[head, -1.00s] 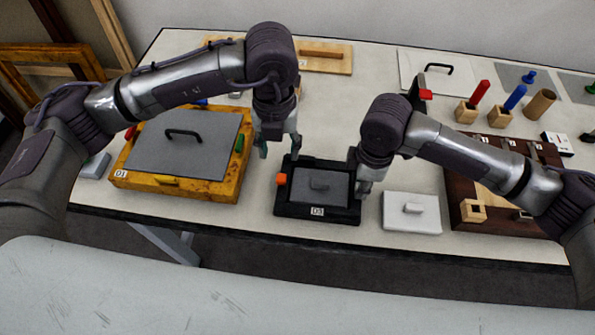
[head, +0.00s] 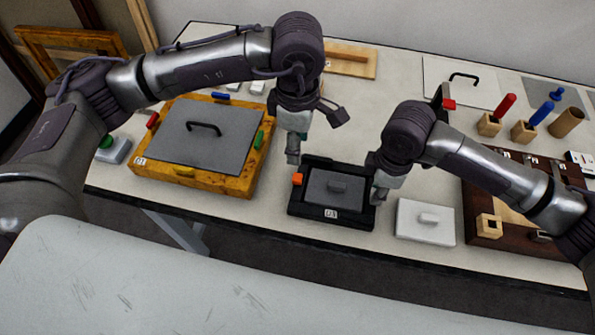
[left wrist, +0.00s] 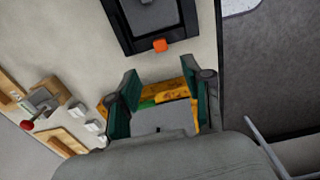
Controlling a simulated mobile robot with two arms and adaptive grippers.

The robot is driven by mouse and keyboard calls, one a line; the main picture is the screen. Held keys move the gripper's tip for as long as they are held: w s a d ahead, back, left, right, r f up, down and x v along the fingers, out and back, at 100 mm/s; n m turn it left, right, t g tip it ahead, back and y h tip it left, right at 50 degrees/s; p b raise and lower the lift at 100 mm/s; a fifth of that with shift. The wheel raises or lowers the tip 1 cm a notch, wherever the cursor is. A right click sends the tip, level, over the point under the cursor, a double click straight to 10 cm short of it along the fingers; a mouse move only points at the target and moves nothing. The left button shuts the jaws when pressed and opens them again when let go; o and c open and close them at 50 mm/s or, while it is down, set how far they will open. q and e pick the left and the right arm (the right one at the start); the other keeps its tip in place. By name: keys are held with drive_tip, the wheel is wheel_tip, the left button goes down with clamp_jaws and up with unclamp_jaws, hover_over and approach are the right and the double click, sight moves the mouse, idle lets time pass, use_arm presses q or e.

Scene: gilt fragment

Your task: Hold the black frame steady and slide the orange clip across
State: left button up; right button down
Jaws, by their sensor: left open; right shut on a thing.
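The black frame (head: 300,208) lies on the table in the head view, with a grey panel (head: 326,196) inside it. The orange clip (head: 297,179) sits on the frame's left side; it also shows in the left wrist view (left wrist: 160,45), on the edge of the frame (left wrist: 188,22) facing my left gripper. My left gripper (head: 293,155) is above and just behind the clip in the head view. In the left wrist view my left gripper (left wrist: 160,82) is open and empty, apart from the clip. My right gripper (head: 380,190) is shut on the frame's right side.
A yellow frame (head: 240,186) with a grey panel lies to the left. A white block (head: 425,232) with a knob is close on the right, beside a dark brown board (head: 480,190). The table's front edge runs just below the black frame.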

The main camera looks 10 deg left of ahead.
sight(298, 176)
use_arm(q)
wheel_tip(298, 176, down, 11)
drive_tip(key=shift+f, duration=0.2)
idle(0.3)
clamp_jaws()
